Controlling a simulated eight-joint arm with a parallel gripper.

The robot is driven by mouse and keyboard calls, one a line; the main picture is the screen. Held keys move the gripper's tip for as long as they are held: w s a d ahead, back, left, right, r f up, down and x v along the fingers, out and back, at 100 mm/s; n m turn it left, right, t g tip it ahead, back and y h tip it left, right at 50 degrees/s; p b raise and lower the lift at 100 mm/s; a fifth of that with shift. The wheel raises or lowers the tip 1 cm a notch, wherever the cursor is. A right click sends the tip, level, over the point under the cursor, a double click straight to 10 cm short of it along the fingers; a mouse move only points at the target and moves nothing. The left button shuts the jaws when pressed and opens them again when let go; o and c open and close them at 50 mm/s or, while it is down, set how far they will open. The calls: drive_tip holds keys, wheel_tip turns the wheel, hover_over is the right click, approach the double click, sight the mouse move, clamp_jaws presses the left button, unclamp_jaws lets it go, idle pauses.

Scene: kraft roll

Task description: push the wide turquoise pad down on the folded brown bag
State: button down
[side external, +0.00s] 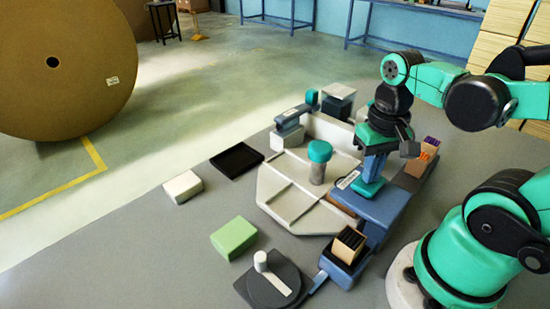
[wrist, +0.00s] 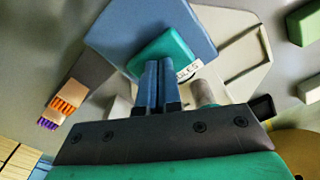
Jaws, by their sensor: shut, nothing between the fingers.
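The wide turquoise pad (side external: 369,187) sits on top of a blue block (side external: 385,207) at the right side of the pale tray. In the wrist view the pad (wrist: 163,53) lies tilted across the blue surface, partly hidden by my fingers. My gripper (side external: 371,170) is shut and empty, pointing down at the pad; I cannot tell whether the tips touch it. The closed fingers also show in the wrist view (wrist: 158,68). A brown patch (side external: 341,207) shows beside the blue block at the tray's edge; I cannot tell whether it is the folded bag.
A turquoise-topped grey post (side external: 318,172) stands in the pale tray (side external: 284,196), left of my gripper. A green block (side external: 233,238) lies left.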

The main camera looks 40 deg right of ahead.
drive_tip(key=shift+f, duration=0.4)
drive_tip(key=shift+r, duration=3.55)
drive_tip(key=w+a+f+n+t, duration=0.2)
drive_tip(key=w+a+n+t, duration=0.3)
drive_tip(key=w+t, duration=0.2)
drive_tip(key=shift+w+f+n, duration=0.25)
drive_tip(key=shift+w+n, duration=0.15)
drive_tip(key=shift+w, duration=0.55)
